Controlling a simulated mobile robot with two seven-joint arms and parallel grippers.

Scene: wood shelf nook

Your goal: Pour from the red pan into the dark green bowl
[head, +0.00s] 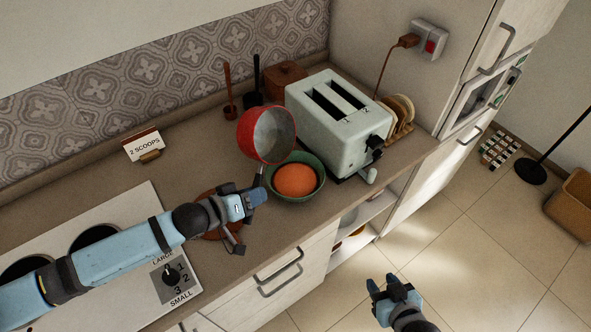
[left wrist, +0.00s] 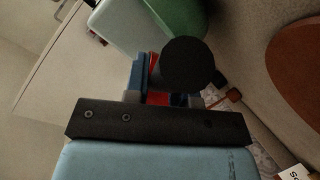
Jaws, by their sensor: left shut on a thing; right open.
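The red pan (head: 249,137) is tipped steeply on its side above the back left of the dark green bowl (head: 318,187), and its grey inside shows no contents. Orange contents (head: 295,180) lie in the bowl, which stands upright on the counter. My left gripper (head: 258,192) is shut on the pan's handle, left of the bowl. In the left wrist view the handle's dark round end (left wrist: 187,65) hides most of the grip, and the green bowl (left wrist: 180,14) shows beyond. My right gripper (head: 388,287) is open and empty, over the floor in front of the counter.
A pale toaster (head: 325,125) stands close behind and right of the bowl. A hob (head: 130,262) lies left, under my left arm. A "2 SCOOPS" card (head: 144,146) and a brown round board (head: 212,233) are on the counter. Its front edge runs near the bowl.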

